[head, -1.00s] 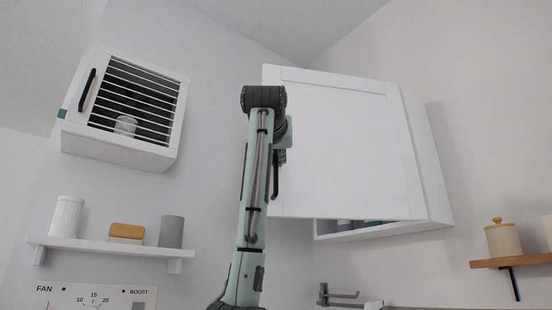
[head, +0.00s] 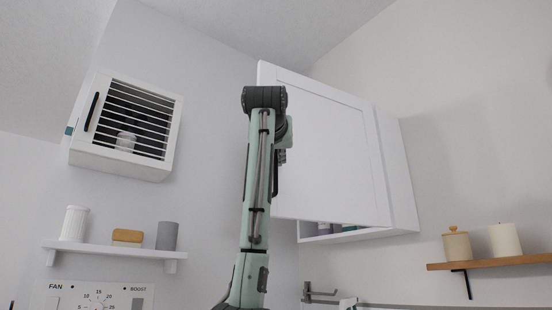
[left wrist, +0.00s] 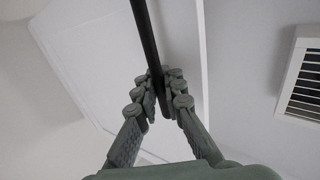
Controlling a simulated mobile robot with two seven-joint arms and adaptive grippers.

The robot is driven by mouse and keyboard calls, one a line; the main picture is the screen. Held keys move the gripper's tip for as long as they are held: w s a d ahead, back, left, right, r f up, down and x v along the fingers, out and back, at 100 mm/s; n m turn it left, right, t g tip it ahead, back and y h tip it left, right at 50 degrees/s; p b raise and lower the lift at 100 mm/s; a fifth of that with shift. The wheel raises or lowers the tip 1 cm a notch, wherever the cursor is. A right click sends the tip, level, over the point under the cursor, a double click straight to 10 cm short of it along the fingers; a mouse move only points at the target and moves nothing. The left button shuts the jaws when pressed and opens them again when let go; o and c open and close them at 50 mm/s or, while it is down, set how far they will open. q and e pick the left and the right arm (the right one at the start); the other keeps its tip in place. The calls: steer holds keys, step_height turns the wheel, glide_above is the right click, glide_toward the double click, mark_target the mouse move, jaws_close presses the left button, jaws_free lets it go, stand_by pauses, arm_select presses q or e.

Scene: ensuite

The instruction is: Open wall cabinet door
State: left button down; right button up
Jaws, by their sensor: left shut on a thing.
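The white wall cabinet door (head: 325,150) is in the middle of the head view. It stands partly open, swung out from the cabinet body (head: 398,170), with contents just visible below its lower edge. Its black bar handle (head: 276,180) is on the door's left side, partly hidden behind my left arm. My left gripper (head: 282,157) is at that handle, mostly hidden by its own wrist. In the left wrist view, the fingers (left wrist: 163,90) are closed around the dark handle bar (left wrist: 147,35), with the white door panel (left wrist: 95,55) behind.
A slatted white cabinet (head: 127,125) with a black handle hangs at left. Below it, a white shelf (head: 110,250) holds small items above a fan control panel (head: 95,296). A wooden shelf (head: 485,262) with jars is at right. A metal rail (head: 320,294) is below the cabinet.

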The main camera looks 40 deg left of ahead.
arm_select(q)
steer(key=shift+s+d, duration=0.1)
steer(key=shift+s, duration=0.05)
stand_by(0.3)
steer(key=c, duration=1.9)
jaws_free()
steer(key=shift+s, duration=0.2)
steer(key=shift+w, duration=0.1)
steer(key=v, duration=1.2)
